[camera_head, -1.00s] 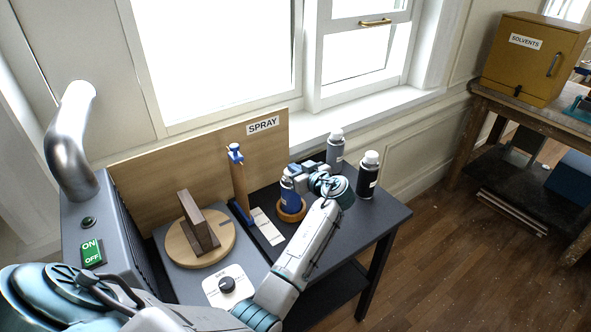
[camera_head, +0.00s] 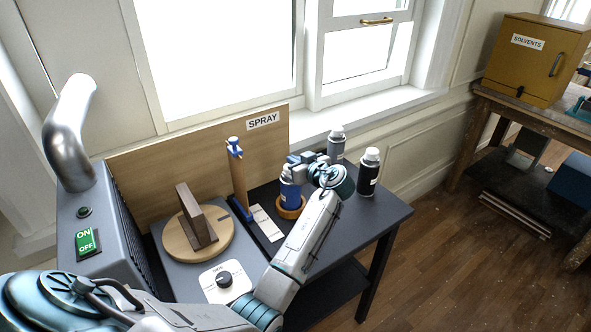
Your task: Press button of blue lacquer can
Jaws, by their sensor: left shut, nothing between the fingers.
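The blue lacquer can (camera_head: 289,195) stands upright in a round wooden holder (camera_head: 291,211) on the dark table. Its upper part is mostly hidden by my left gripper (camera_head: 292,166). The left gripper is shut and sits right over the can's top, its fingers pointing left. I cannot tell whether the fingertips touch the button, which is hidden. My right gripper is not in view.
A grey can (camera_head: 336,146) and a dark can (camera_head: 368,174) stand behind and right of the gripper. A wooden post with a blue clamp (camera_head: 237,165) stands left. A round turntable (camera_head: 222,243) holds a wooden piece (camera_head: 196,217). The SPRAY board (camera_head: 180,160) stands behind.

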